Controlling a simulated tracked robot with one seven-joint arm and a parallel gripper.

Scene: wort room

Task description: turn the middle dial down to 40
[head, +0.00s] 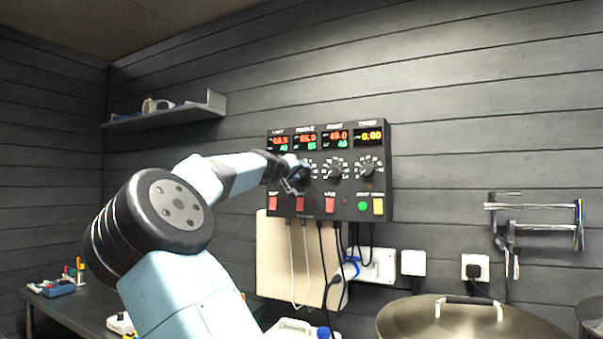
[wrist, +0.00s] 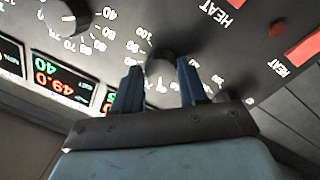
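The control panel (head: 383,190) hangs on the dark plank wall, with a row of dials under several displays. My gripper (head: 299,178) is at the middle dial, mostly covering it and the left dial in the head view. In the wrist view, which is turned over, the two blue fingers of my gripper (wrist: 159,78) stand on either side of the black middle dial (wrist: 160,62), with no clear gap between them and it. The dial's pointer is hard to read. The middle display (head: 305,140) shows red over green digits, too small to read surely.
The right dial (head: 335,172) and timer dial (head: 368,170) sit just right of my gripper. The right display (wrist: 58,75) reads 49.0 and 40. Red switches (head: 330,204) and hanging cables are below. A lidded metal pot (head: 450,318) stands lower right.

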